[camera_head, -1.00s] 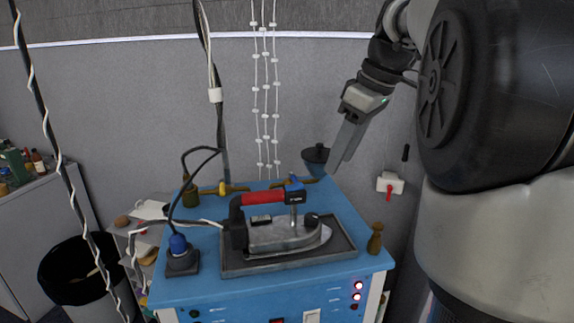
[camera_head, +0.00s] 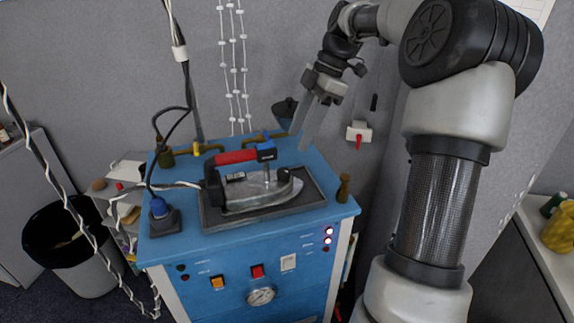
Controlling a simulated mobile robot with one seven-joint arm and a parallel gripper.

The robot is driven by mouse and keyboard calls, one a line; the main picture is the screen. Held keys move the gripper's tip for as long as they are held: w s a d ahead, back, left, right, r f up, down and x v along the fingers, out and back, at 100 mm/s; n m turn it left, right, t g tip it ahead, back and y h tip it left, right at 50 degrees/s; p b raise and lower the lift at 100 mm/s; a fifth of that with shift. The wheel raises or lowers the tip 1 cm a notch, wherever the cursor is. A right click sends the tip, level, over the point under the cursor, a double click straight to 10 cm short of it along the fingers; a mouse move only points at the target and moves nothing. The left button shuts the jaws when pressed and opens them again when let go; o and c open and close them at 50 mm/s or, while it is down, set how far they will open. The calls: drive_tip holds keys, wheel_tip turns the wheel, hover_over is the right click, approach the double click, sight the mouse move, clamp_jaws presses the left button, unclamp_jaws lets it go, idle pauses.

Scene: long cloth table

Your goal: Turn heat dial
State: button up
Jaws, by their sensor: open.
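An iron (camera_head: 250,192) with a red handle rests on a dark tray (camera_head: 312,196) on top of the blue cabinet. I cannot tell which of these is the heat dial. A round gauge (camera_head: 262,296) is on the cabinet's front. My gripper (camera_head: 299,139) is open and empty, pointing down, above and just behind the iron's tip. It appears apart from the iron.
The blue cabinet (camera_head: 180,247) has switches and red lights on its front. A brown peg (camera_head: 343,187) stands at the right corner. A black bin (camera_head: 62,236) is at left.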

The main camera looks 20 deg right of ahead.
sight(284, 170)
drive_tip(key=x, duration=0.9)
drive_tip(key=shift+a+f, duration=0.1)
drive_tip(key=shift+f, duration=0.1)
drive_tip(key=c, duration=1.1)
drive_tip(key=shift+o, duration=0.2)
drive_tip(key=m+b, duration=0.1)
drive_tip(key=m, duration=0.1)
drive_tip(key=m+t+b, duration=0.1)
drive_tip(key=m, duration=0.1)
drive_tip(key=shift+s+t+h+b, duration=0.2)
drive_tip(key=shift+t+h+b, duration=0.1)
drive_tip(key=m+b, duration=0.1)
drive_tip(key=m, duration=0.1)
drive_tip(key=m+t+h+b, duration=0.1)
drive_tip(key=m, duration=0.2)
drive_tip(key=shift+s+a+t, duration=0.15)
drive_tip(key=shift+t, duration=0.15)
